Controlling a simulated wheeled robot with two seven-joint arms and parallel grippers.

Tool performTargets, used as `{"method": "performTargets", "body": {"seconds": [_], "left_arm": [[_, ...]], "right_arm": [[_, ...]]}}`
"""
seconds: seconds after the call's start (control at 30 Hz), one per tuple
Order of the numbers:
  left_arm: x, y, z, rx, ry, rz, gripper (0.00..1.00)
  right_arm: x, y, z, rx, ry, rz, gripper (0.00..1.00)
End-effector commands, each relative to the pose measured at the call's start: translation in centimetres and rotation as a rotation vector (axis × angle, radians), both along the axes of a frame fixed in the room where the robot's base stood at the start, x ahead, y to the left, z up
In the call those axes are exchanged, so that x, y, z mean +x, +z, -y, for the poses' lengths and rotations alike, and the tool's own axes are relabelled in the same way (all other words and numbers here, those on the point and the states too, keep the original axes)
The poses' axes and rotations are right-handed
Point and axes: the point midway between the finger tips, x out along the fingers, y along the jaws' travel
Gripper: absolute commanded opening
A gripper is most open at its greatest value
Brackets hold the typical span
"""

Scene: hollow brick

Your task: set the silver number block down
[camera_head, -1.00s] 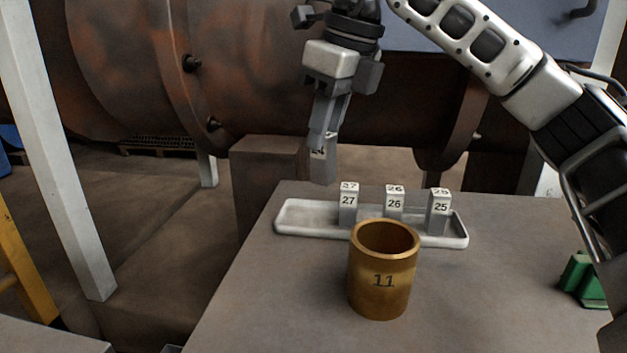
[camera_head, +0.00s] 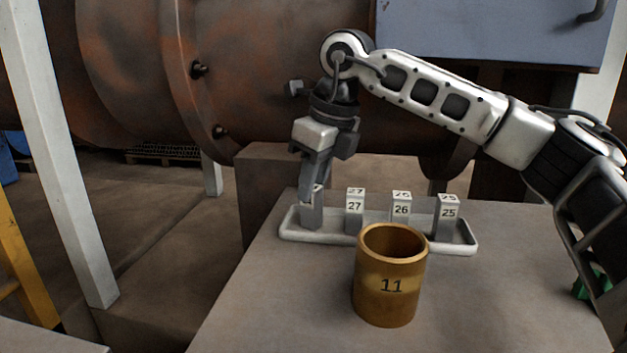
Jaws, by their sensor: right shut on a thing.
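My right gripper (camera_head: 312,183) is shut on a silver number block (camera_head: 312,212), a small upright block with a white label. The gripper partly covers the label, so its number cannot be read. The held block is at the left end of the shallow white tray (camera_head: 461,246). It looks upright and low in the tray; I cannot tell whether its base touches the tray floor. To its right in the tray stand silver blocks 27 (camera_head: 354,212), 26 (camera_head: 401,207) and 25 (camera_head: 448,211), spaced apart. My left gripper is not in view.
A green object (camera_head: 582,288) is at the right, partly behind my arm. The grey table (camera_head: 280,300) is clear at front left.

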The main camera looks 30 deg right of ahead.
Motion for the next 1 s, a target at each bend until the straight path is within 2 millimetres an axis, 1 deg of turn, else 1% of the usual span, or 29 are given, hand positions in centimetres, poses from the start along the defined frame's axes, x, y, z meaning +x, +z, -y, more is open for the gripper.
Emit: {"method": "performTargets", "body": {"seconds": [0.13,0.17,0.2,0.23,0.5,0.63,0.77,1.0], "left_arm": [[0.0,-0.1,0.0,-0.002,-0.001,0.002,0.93],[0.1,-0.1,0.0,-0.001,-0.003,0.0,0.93],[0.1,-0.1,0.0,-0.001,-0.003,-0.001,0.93],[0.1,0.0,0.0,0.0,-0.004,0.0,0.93],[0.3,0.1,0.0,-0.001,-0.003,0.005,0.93],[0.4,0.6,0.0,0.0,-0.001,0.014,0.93],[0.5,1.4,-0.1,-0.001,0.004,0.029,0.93],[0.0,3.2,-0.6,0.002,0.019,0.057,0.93]], "right_arm": [[0.0,-0.4,0.0,0.0,0.0,0.0,0.01],[0.0,-0.4,0.0,0.0,0.0,0.0,0.28],[0.0,-0.3,0.0,0.0,0.0,0.0,0.39],[0.0,-0.3,0.0,0.0,0.0,0.0,0.47],[0.0,-0.2,0.0,0.0,0.0,0.0,0.47],[-0.1,0.6,0.0,0.0,0.0,0.001,0.47],[-0.5,2.8,0.3,0.0,-0.001,0.004,0.47],[-1.8,7.9,1.0,0.001,0.0,0.003,0.47]]}}
